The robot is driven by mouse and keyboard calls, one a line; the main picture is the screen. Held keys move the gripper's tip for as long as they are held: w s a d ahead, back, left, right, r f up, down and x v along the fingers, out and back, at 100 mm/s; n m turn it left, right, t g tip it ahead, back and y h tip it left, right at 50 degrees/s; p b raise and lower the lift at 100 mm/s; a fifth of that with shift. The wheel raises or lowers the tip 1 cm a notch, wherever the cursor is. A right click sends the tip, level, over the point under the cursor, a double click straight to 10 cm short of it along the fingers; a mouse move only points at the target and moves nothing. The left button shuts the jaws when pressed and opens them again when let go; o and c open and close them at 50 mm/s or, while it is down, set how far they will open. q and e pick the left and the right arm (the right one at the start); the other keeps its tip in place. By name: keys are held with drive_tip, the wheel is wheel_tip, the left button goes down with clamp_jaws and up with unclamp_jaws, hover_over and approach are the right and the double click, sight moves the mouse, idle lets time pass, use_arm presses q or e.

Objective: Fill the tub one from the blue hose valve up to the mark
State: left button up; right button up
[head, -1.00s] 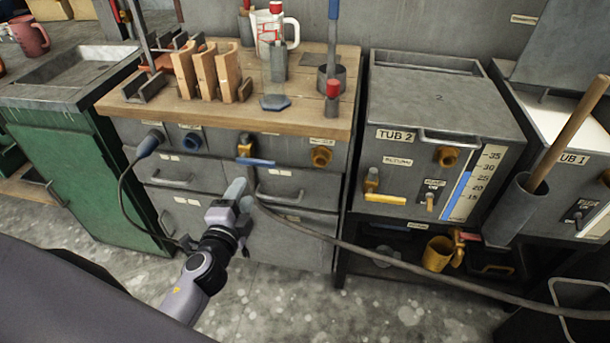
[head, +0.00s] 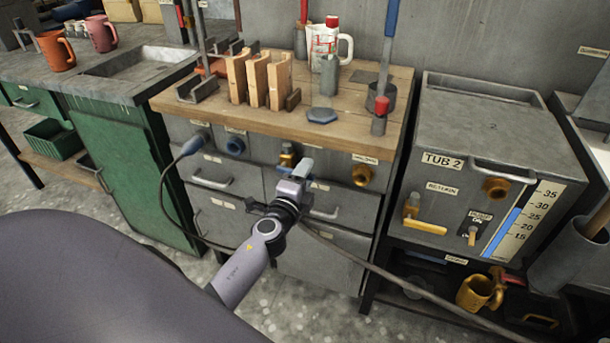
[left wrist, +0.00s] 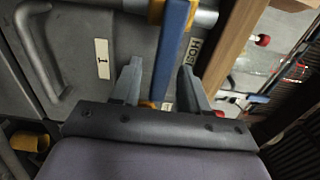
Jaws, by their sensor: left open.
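The blue valve lever (left wrist: 172,48) runs between the two fingers of my left gripper (left wrist: 158,82) in the left wrist view. The fingers stand apart on either side of it, with gaps visible. In the head view my left gripper (head: 303,170) is at the drawer front, just below the brass hose valve (head: 288,155), and largely hides the lever. The grey hose (head: 390,283) runs from below the gripper toward the lower right. Tub one is mostly outside the head view at the right edge; its label and gauge are not visible. My right gripper is not in view.
Tub 2 (head: 452,135) stands right of the bench, with a yellow-handled valve (head: 425,227) and a scale showing a blue column. The wooden bench top (head: 250,118) above my gripper holds wooden blocks and tools.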

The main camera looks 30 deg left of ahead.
use_arm(q)
drive_tip(key=shift+w, duration=0.1)
clamp_jaws()
drive_tip(key=shift+a+r+n+p, duration=0.1)
drive_tip(key=shift+r+n+p, duration=0.1)
drive_tip(key=shift+r+n, duration=0.5)
drive_tip(key=shift+a+r+n+p, duration=0.1)
drive_tip(key=shift+r+n+p, duration=0.15)
drive_tip(key=shift+n, duration=0.75)
drive_tip(key=shift+a+r+n, duration=0.15)
drive_tip(key=shift+r+n, duration=0.25)
drive_tip(key=shift+n, duration=0.6)
unclamp_jaws()
drive_tip(key=v, duration=0.7)
drive_tip(key=shift+p, duration=0.3)
